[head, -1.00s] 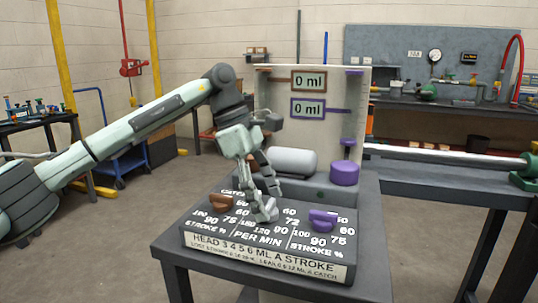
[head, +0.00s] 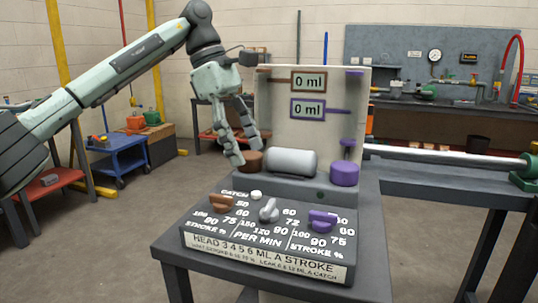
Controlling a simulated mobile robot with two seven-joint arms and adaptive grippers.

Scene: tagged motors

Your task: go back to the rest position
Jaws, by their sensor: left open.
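My left gripper (head: 246,148) is open and empty. Its fingers point down in front of the left part of the upright panel, above and behind the sloped control box, close to the brown cylinder in the picture. The control box (head: 268,262) carries a brown knob (head: 222,204), a grey knob (head: 269,210) and a purple knob (head: 322,220), with a small white button (head: 256,195) by the word CATCH. No finger touches the knobs. My right gripper is not in view.
The upright panel (head: 330,82) has two displays reading 0 ml. A bench with a pale rod (head: 440,154) lies right. Open floor shows left of the stand.

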